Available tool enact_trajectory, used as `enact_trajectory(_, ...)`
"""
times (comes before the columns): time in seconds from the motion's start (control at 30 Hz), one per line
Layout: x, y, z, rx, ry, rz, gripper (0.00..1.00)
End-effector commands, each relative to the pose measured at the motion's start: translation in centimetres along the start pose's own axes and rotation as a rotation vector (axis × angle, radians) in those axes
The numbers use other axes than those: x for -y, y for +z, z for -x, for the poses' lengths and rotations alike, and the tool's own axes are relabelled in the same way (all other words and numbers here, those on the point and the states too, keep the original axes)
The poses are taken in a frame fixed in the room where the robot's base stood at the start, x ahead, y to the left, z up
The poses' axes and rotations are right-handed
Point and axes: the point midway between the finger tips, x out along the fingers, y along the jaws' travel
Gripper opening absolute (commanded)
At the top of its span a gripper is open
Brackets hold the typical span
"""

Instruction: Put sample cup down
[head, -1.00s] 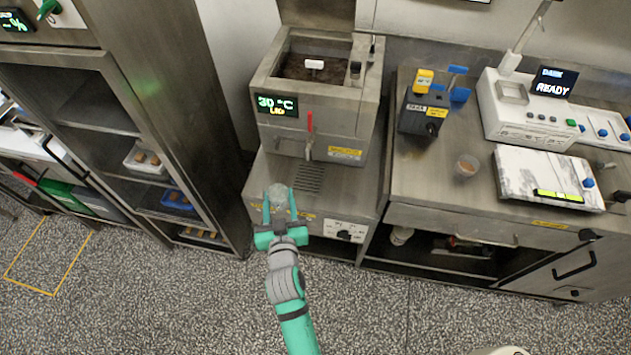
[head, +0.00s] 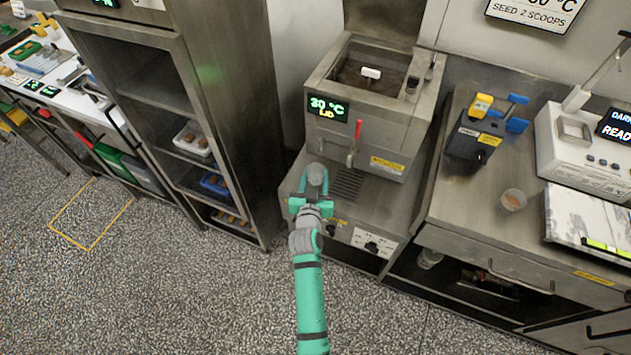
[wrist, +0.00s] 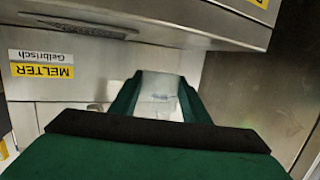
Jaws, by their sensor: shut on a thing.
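My gripper (head: 314,191) is shut on a clear, whitish sample cup (head: 316,174). It holds the cup in front of the melter (head: 365,105), over the left front part of the melter's steel lower deck. In the wrist view the cup (wrist: 158,98) shows between the two green fingers. I cannot tell whether the cup's base touches the deck. The cup's contents are not clear.
The melter's red-handled tap (head: 354,140) and drain grille (head: 347,184) are right of the cup. Another small cup (head: 513,199) stands on the right-hand counter (head: 470,205). A tall steel rack (head: 222,60) stands close on the left.

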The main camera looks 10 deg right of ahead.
Motion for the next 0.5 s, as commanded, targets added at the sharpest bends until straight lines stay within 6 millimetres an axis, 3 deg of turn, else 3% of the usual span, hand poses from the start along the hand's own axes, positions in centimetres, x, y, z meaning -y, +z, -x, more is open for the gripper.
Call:
enact_trajectory(0.2,0.2,1.1,-1.4,0.000,-0.001,0.001,0.19)
enact_trajectory(0.37,0.2,3.3,-1.7,0.003,0.000,0.001,0.19)
enact_trajectory(0.5,0.2,4.0,-1.8,0.000,-0.001,-0.001,0.19)
